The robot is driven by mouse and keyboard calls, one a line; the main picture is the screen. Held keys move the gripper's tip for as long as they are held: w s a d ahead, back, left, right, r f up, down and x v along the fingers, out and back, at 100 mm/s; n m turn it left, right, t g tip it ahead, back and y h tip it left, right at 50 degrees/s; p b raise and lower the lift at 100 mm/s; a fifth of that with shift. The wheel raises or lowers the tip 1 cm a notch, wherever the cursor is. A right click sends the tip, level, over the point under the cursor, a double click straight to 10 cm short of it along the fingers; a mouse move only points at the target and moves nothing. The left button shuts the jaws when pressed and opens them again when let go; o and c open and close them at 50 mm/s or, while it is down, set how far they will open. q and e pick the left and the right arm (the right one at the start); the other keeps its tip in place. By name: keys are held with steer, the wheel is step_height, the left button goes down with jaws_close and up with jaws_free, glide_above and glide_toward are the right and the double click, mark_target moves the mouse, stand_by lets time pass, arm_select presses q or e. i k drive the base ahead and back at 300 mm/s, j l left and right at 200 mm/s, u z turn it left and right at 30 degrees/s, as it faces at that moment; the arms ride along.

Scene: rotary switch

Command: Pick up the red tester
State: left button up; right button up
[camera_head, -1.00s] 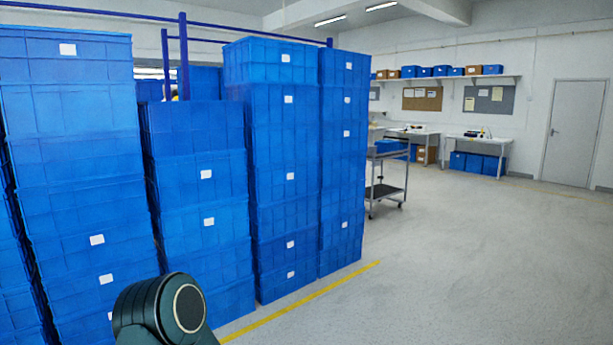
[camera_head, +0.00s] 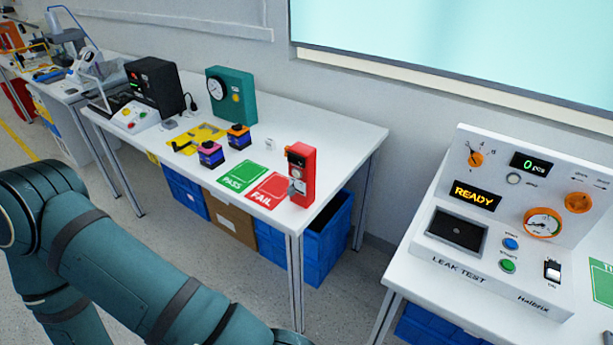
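The red tester (camera_head: 301,176) is an upright red box near the front right corner of the white workbench (camera_head: 338,138). It has a dark panel near its top and a grey metallic part on its lower front. It stands beside the red FAIL card (camera_head: 269,189), apart from any gripper. My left arm comes in from the left and crosses the lower left of the view. Its gripper lies outside the picture, and my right gripper does not show either.
A leak test station (camera_head: 502,225) stands on the right table. Blue crates (camera_head: 325,236) sit under the bench.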

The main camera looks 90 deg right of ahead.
mark_target(301, 156)
steer(key=z, duration=2.8)
steer(key=i+j, duration=0.1)
steer(key=j, duration=0.15)
